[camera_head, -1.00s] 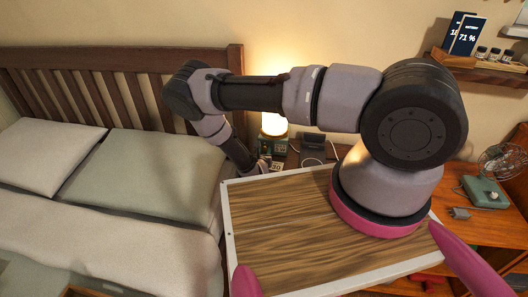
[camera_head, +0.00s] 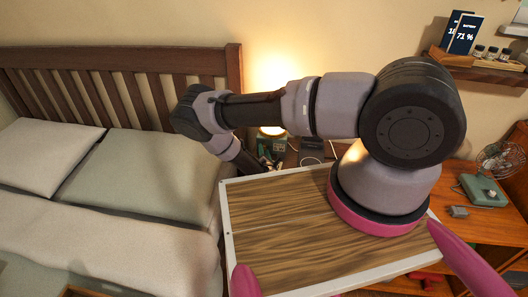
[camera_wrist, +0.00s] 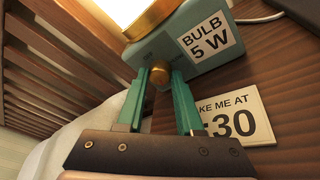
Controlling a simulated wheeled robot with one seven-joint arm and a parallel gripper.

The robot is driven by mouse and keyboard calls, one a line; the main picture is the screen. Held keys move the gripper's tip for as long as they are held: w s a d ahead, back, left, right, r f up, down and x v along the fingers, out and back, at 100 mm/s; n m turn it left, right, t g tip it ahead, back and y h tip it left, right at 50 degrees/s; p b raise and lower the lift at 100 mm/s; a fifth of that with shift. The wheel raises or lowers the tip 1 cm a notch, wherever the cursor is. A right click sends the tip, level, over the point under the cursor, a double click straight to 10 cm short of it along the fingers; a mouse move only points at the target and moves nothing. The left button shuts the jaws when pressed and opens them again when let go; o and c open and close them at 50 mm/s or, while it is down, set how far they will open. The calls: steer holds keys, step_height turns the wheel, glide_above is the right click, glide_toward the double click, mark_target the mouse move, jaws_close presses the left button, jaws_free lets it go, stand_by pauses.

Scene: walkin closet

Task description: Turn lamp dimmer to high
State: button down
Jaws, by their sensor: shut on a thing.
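The lamp has a teal base (camera_wrist: 195,42) with a brass collar and a bright shade, and its label reads "BULB 5 W". A small round brass knob (camera_wrist: 160,75) sticks out of the front of the base. My gripper (camera_wrist: 159,84) has its two teal fingers on either side of this knob, shut on it. In the head view, the lamp base (camera_head: 272,146) stands on the bedside surface. The lamp glows, and my arm covers most of its shade. My fingertips are too small to make out there.
A card reading "KE ME AT :30" (camera_wrist: 235,117) lies close by my right finger. The bed's wooden headboard (camera_head: 120,75) and pillows are at left. A dark box (camera_head: 311,148) stands right of the lamp.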

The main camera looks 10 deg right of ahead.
steer(key=shift+m+t, duration=0.3)
steer(key=shift+m, duration=0.3)
steer(key=shift+d, duration=0.1)
steer(key=c, duration=0.6)
jaws_free()
steer(key=shift+o, duration=0.2)
